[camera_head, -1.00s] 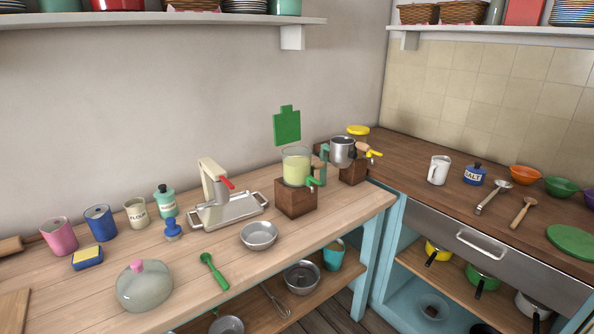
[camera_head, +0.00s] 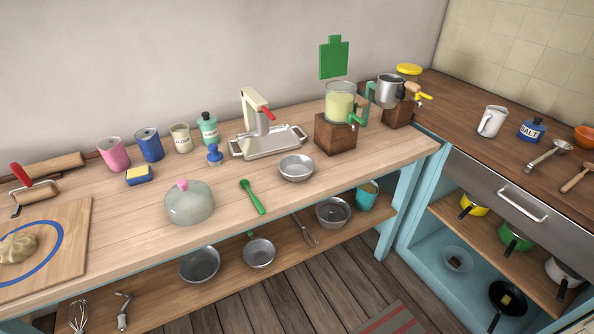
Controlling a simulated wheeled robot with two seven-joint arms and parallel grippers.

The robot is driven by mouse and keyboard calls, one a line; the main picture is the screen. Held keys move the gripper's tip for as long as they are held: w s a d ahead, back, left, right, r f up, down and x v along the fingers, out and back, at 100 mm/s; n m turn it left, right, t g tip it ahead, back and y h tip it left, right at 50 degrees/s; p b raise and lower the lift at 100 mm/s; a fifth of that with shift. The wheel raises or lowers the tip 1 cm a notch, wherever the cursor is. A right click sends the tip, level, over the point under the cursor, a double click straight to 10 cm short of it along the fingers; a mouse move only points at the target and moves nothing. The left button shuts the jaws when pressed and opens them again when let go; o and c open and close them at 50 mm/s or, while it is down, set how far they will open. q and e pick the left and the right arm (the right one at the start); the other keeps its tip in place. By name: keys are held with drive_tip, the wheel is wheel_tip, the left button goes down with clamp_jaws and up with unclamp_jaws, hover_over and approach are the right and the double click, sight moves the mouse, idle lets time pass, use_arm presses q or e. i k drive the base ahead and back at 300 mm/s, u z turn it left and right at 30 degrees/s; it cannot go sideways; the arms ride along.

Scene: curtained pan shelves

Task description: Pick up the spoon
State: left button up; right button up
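A green spoon (camera_head: 252,197) lies flat on the light wooden worktop (camera_head: 130,248), near its front edge. It is between a grey-green domed lid with a pink knob (camera_head: 189,204) and a small metal bowl (camera_head: 296,168). A metal ladle (camera_head: 549,155) lies on the darker counter (camera_head: 462,107) at the right. Neither of my grippers shows in the view.
A juicer-like press (camera_head: 262,130) and a wooden block (camera_head: 335,135) with a jug stand behind the spoon. A cutting board (camera_head: 72,250) with dough is at the left. Bowls, a whisk and a cup sit on the lower shelf (camera_head: 222,288).

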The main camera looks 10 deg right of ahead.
sight(244, 183)
drive_tip(key=u, duration=0.4)
drive_tip(key=k, duration=1.15)
drive_tip(key=u, duration=1.3)
drive_tip(key=i, duration=0.85)
drive_tip(key=z, duration=0.5)
drive_tip(key=i, duration=0.65)
drive_tip(key=z, duration=0.6)
